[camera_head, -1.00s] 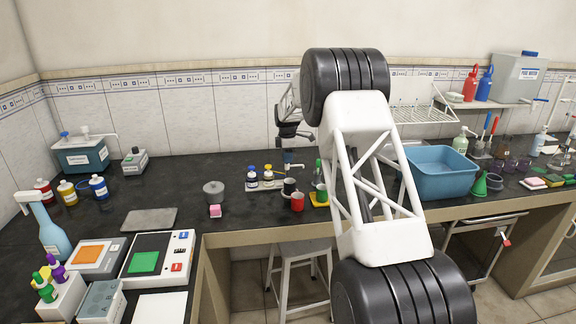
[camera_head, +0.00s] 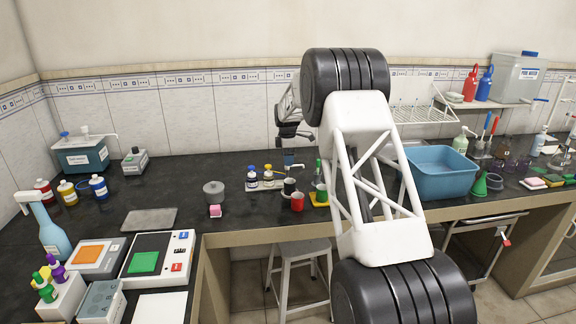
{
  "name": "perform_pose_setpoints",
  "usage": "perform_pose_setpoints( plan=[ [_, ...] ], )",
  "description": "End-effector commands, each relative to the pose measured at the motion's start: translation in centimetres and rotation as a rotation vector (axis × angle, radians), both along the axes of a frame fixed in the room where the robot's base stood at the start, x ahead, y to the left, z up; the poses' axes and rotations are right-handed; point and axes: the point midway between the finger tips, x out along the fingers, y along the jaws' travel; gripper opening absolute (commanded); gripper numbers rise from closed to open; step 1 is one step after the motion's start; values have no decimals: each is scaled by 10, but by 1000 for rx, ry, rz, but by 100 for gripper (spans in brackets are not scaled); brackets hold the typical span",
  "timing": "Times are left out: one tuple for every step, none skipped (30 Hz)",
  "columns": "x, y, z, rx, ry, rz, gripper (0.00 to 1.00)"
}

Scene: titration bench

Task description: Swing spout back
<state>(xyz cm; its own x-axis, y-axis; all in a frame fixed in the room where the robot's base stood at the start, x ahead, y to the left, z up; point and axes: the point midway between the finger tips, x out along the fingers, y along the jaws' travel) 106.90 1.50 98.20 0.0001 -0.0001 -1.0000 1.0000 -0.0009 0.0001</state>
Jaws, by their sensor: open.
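My gripper (camera_head: 293,136) is dark and small at the end of my arm, near the back wall tiles. It is open, and I see nothing between its fingers. Below it, at the back of the bench, a small fitting with a blue part (camera_head: 288,157) and a thin pale spout (camera_head: 295,166) stands behind the cups. The gripper appears above this fitting; I cannot tell whether they touch. My arm hides the bench just to the right.
A blue basin (camera_head: 440,172) is to the right, below a white drying rack (camera_head: 415,108). The bench left of the pot has clear room.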

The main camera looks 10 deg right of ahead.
Motion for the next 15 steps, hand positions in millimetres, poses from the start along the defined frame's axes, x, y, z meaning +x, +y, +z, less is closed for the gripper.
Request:
perform_pose_setpoints(
  plan=[
    [0, 0, 0, 0, 0, 0, 81],
    [0, 0, 0, 0, 0, 0, 81],
    [0, 0, 1, 0, 0, 0, 81],
    [0, 0, 1, 0, 0, 0, 81],
    [0, 0, 2, 0, 0, 0, 81],
    [0, 0, 4, 0, 0, 0, 81],
    [0, 0, 5, 0, 0, 0, 81],
    [0, 0, 6, 0, 0, 0, 81],
    [0, 0, 8, 0, 0, 0, 81],
    [0, 0, 10, 0, 0, 0, 81],
    [0, 0, 12, 0, 0, 0, 81],
    [0, 0, 14, 0, 0, 0, 81],
    [0, 0, 16, 0, 0, 0, 81],
    [0, 0, 17, 0, 0, 0, 81],
    [0, 0, 20, 0, -1, 0, 81]
  ],
)
